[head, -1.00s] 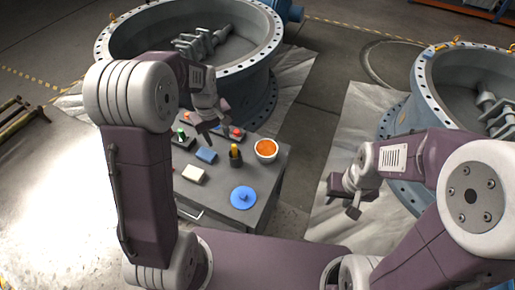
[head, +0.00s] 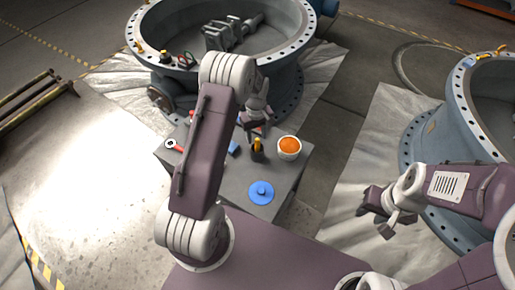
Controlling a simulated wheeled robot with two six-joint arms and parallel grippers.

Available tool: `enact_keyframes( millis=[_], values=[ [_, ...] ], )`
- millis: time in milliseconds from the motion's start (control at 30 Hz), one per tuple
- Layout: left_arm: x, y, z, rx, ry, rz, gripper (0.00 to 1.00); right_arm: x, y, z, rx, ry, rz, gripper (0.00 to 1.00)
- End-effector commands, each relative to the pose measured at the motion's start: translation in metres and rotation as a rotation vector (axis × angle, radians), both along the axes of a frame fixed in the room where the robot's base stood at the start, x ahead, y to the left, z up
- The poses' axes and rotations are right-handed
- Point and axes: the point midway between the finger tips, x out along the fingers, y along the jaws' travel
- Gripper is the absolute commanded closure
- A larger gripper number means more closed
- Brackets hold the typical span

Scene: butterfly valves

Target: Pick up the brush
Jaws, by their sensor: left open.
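A yellow-orange handle, which looks like the brush (head: 257,143), stands upright in a small dark cup (head: 258,156) on the grey cart top. Its lower part is hidden in the cup. My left gripper (head: 254,130) is open and points down just above and behind the handle, close to it. I cannot tell whether it touches the handle. My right gripper (head: 376,217) is open and empty, out to the right of the cart and well away from the brush.
A white bowl with orange contents (head: 289,147) stands right of the cup. A blue lidded disc (head: 261,192) lies in front. A red-handled tool (head: 174,146) lies at the cart's left. Large valve rings (head: 300,55) stand behind and right (head: 430,120).

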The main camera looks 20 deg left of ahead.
Motion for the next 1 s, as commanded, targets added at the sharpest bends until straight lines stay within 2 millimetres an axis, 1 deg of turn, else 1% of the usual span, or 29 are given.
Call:
enact_keyframes(
  millis=[33,100,200,300,467,500,533,633,667,900,967,1000],
  values=[
    [-0.001,-0.002,-0.01,-0.001,0.005,-0.001,0.55,0.0,0.0,0.001,0.0,0.0,0.0,0.64],
    [0.0,-0.003,-0.024,0.0,0.006,0.0,0.55,0.0,0.0,0.003,0.0,0.0,0.0,0.64],
    [0.001,-0.003,-0.038,0.0,0.003,0.0,0.55,0.0,0.0,0.002,0.0,0.0,0.0,0.64],
    [0.001,-0.003,-0.044,0.0,0.001,0.0,0.55,0.0,0.0,0.002,0.0,0.0,0.0,0.64],
    [0.001,-0.003,-0.044,0.0,0.0,0.0,0.55,0.0,0.0,0.002,0.0,0.0,0.0,0.64],
    [0.001,-0.003,-0.044,0.0,0.0,0.0,0.61,0.0,0.0,0.002,0.0,0.0,0.0,0.64],
    [0.001,-0.003,-0.044,0.0,0.0,0.0,0.69,0.0,0.0,0.002,0.0,0.0,0.0,0.64],
    [0.001,-0.003,-0.044,0.0,0.0,0.0,0.97,0.0,0.0,0.002,0.0,0.0,0.0,0.64],
    [0.001,-0.003,-0.044,0.0,0.0,0.0,1.0,0.0,0.0,0.002,0.0,0.0,0.0,0.64],
    [0.001,-0.003,-0.044,0.0,0.0,0.0,1.0,0.0,0.0,0.002,0.0,0.0,0.0,0.64],
    [0.002,-0.003,-0.041,0.0,-0.001,0.0,1.0,0.0,0.0,0.002,0.0,0.0,0.0,0.64],
    [0.002,-0.003,-0.037,0.001,-0.002,0.0,1.0,0.0,0.0,0.002,0.0,0.0,0.0,0.64]
  ],
)
